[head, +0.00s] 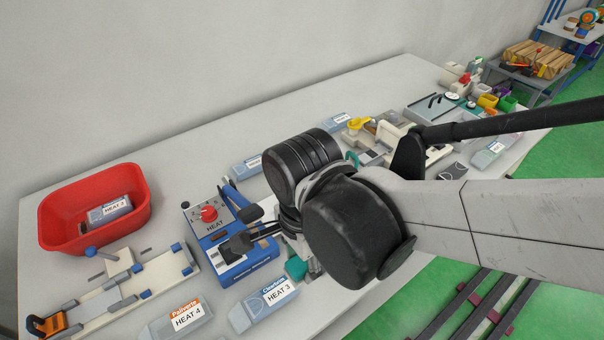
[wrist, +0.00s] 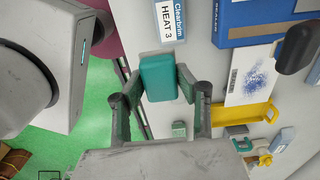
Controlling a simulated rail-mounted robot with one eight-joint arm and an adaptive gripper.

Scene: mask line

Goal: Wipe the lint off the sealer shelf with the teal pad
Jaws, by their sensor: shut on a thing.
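My gripper (wrist: 157,90) is shut on the teal pad (wrist: 158,78), which sits between its fingertips in the wrist view. In the head view a bit of the teal pad (head: 296,268) shows below my wrist, which hides most of the gripper. The blue sealer (head: 212,232) with a red knob stands left of my gripper; its blue edge shows in the wrist view (wrist: 265,32). A white panel (wrist: 238,88) beside it bears a barcode and a patch of blue specks (wrist: 257,75). I cannot tell whether this panel is the shelf. The pad is apart from it.
A Clearbrim HEAT 3 carton (head: 263,304) lies close to the pad, with a HEAT 4 carton (head: 180,322) to its left. A red bin (head: 68,235) holds another carton. A yellow bracket (wrist: 246,115) adjoins the panel.

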